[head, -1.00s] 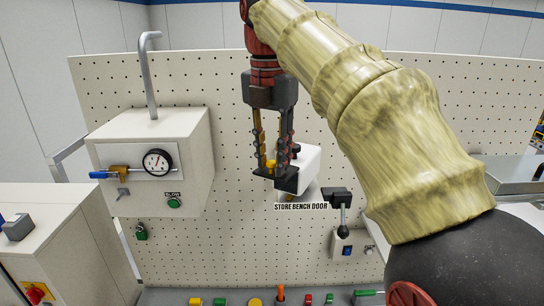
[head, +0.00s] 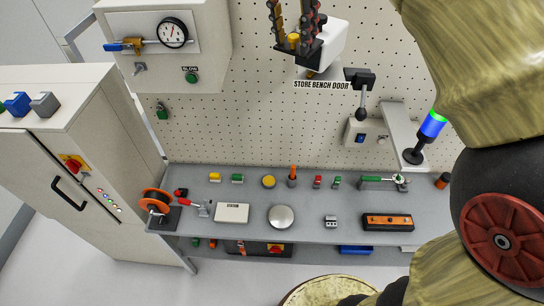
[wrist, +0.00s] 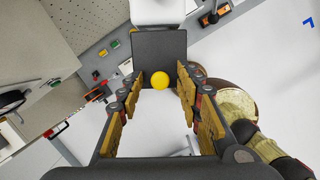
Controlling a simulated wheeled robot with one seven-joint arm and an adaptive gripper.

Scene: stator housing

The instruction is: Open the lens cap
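A white box-shaped device (head: 331,42) stands out from the pegboard at the top of the head view. A black square plate (head: 313,55), which looks like the lens cap, covers its near end and carries a round yellow knob (head: 293,40). In the wrist view the plate (wrist: 160,52) faces me, with the knob (wrist: 160,80) near its lower edge and the white device (wrist: 157,11) behind it. My gripper (wrist: 160,92) is open, one finger on each side of the knob with visible gaps. The head view cuts off the upper part of my gripper (head: 294,26).
A gauge box (head: 205,65) is at left. The grey bench (head: 190,228) below holds buttons and tools. A cabinet (head: 50,140) stands left.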

